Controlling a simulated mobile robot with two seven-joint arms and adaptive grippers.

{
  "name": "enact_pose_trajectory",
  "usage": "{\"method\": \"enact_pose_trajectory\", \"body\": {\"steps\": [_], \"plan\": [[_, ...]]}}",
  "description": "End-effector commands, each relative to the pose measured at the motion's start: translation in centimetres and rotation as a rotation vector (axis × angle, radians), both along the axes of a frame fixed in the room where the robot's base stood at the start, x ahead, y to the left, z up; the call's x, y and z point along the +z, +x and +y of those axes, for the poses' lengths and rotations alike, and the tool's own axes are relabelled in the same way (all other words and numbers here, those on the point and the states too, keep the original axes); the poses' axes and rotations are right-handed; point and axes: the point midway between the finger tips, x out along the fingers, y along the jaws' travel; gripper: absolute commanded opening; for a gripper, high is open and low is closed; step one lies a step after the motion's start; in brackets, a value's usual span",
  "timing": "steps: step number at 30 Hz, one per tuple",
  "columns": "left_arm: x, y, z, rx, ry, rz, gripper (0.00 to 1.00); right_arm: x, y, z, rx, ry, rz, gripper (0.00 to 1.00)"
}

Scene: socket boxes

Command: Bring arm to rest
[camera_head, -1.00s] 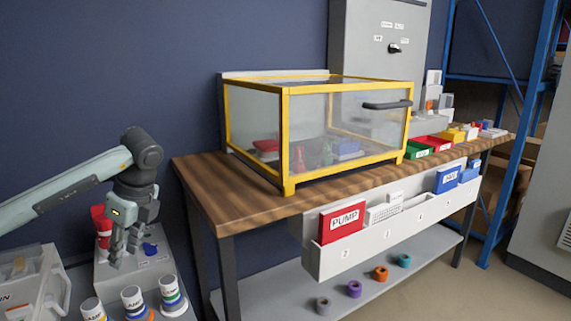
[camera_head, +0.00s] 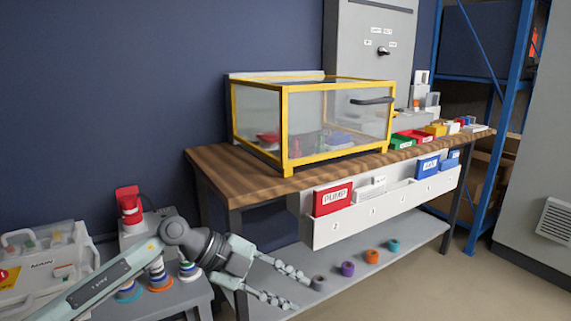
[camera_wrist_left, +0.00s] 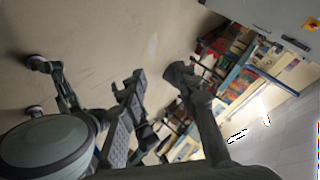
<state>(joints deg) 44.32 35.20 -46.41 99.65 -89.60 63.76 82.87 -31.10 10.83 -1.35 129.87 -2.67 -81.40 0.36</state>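My left arm (camera_head: 105,275) reaches in from the lower left of the head view. Its left gripper (camera_head: 297,290) points right, with two fingers spread apart and nothing between them. It appears in front of the grey lower shelf (camera_head: 400,240), near the left end of that shelf. In the left wrist view the two dark fingers (camera_wrist_left: 158,76) stand apart with bare floor showing between them. My right arm and gripper are not in view.
A wooden workbench (camera_head: 215,165) carries a yellow-framed clear case (camera_head: 283,120). Below its front edge hangs a white bin rack (camera_head: 350,225) with a red PUMP box (camera_head: 333,198). Several coloured rings, one purple (camera_head: 347,269), lie on the shelf. A clear case (camera_head: 40,250) stands left.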

Motion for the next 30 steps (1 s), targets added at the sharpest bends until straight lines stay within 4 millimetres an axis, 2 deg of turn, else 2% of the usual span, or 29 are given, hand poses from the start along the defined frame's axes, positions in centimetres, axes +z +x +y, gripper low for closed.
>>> {"method": "enact_pose_trajectory", "body": {"steps": [1,2,3,5,7,8,10,12,14,15,17,18,20,21,23,24,26,27,30], "plan": [[2.1,-0.7,-2.8,0.015,-0.199,-0.016,0.31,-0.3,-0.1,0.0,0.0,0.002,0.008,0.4],[3.7,-0.6,-3.9,0.042,-0.318,-0.033,0.31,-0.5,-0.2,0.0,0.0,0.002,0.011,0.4],[5.8,-0.1,-4.6,0.099,-0.466,-0.057,0.31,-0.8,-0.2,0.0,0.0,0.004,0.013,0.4],[8.5,1.3,-4.2,0.228,-0.664,-0.086,0.31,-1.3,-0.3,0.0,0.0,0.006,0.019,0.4],[10.3,3.5,-1.7,0.431,-0.845,-0.108,0.31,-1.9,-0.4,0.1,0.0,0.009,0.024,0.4],[10.3,4.6,-0.1,0.534,-0.903,-0.112,0.31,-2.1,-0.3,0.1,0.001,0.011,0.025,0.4],[9.0,6.9,4.5,0.797,-0.988,-0.105,0.31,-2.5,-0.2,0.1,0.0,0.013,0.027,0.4],[6.2,8.0,9.0,1.031,-1.005,-0.08,0.31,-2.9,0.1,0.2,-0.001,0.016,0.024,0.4],[3.0,8.2,12.4,1.211,-0.979,-0.047,0.31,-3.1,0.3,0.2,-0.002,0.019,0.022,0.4],[0.7,8.0,14.5,1.321,-0.951,-0.02,0.31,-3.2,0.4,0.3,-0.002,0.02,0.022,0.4],[-2.9,7.1,17.3,1.471,-0.891,0.028,0.31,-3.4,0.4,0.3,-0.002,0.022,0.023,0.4],[-5.3,6.2,19.0,1.564,-0.842,0.065,0.31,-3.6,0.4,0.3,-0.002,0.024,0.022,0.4],[-9.0,4.4,21.2,1.687,-0.759,0.126,0.31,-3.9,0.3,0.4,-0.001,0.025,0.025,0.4],[-11.3,2.9,22.5,1.761,-0.697,0.17,0.31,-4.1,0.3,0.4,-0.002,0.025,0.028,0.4],[-14.9,0.3,24.1,1.86,-0.594,0.242,0.31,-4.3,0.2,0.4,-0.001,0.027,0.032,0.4],[-17.1,-1.7,25.0,1.918,-0.523,0.294,0.31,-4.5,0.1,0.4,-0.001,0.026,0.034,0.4],[-20.1,-4.9,26.1,1.992,-0.41,0.375,0.31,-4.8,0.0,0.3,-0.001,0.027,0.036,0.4],[-22.0,-7.2,26.7,2.033,-0.335,0.433,0.31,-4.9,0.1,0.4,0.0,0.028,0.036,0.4],[-25.7,-12.9,27.5,2.098,-0.154,0.571,0.31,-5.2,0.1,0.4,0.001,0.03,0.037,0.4]]}}
